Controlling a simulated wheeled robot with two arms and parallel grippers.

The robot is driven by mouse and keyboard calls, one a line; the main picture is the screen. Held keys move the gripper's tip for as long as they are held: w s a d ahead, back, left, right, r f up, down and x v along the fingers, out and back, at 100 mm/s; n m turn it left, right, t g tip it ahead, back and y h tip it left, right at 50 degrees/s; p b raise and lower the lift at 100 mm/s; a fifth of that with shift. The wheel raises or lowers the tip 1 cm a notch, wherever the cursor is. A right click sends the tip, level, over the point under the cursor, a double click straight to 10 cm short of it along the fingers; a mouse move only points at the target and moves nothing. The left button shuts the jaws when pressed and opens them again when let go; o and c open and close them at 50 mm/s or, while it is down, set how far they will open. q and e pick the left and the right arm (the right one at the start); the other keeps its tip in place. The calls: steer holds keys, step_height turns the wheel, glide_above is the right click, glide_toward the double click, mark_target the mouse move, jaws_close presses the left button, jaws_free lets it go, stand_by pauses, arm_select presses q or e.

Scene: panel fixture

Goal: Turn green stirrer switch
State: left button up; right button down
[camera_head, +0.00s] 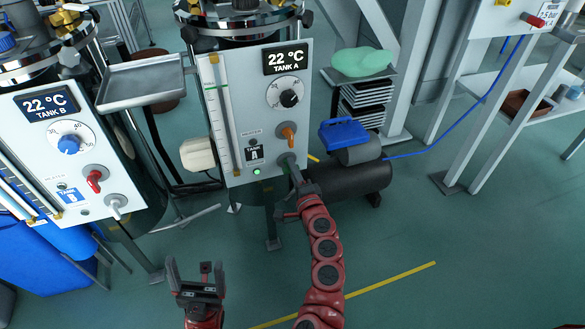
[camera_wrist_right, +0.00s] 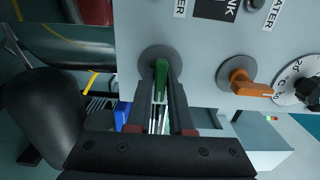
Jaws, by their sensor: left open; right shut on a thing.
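The green switch (camera_wrist_right: 161,78) sits on a grey round base at the lower right of the white TANK A panel (camera_head: 262,110). In the right wrist view its lever points down in the picture, between my fingers. My right gripper (camera_wrist_right: 163,92) is shut on this switch, one finger on each side. In the head view my right gripper (camera_head: 292,174) reaches the panel's lower right corner and mostly hides the switch. My left gripper (camera_head: 197,270) is open and empty, low in front of the panels, away from them.
An orange switch (camera_head: 288,134) and a black-centred dial (camera_head: 289,98) sit above on the same panel. A lit green lamp (camera_head: 257,171) is left of my right gripper. The TANK B panel (camera_head: 62,150) is at left. A black compressor (camera_head: 350,180) stands close right.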

steer(key=shift+f, duration=0.1)
stand_by(0.4)
steer(key=c, duration=0.9)
jaws_free()
steer(key=shift+p+v, duration=1.35)
steer(key=shift+v, duration=7.4)
steer(key=shift+r, duration=0.2)
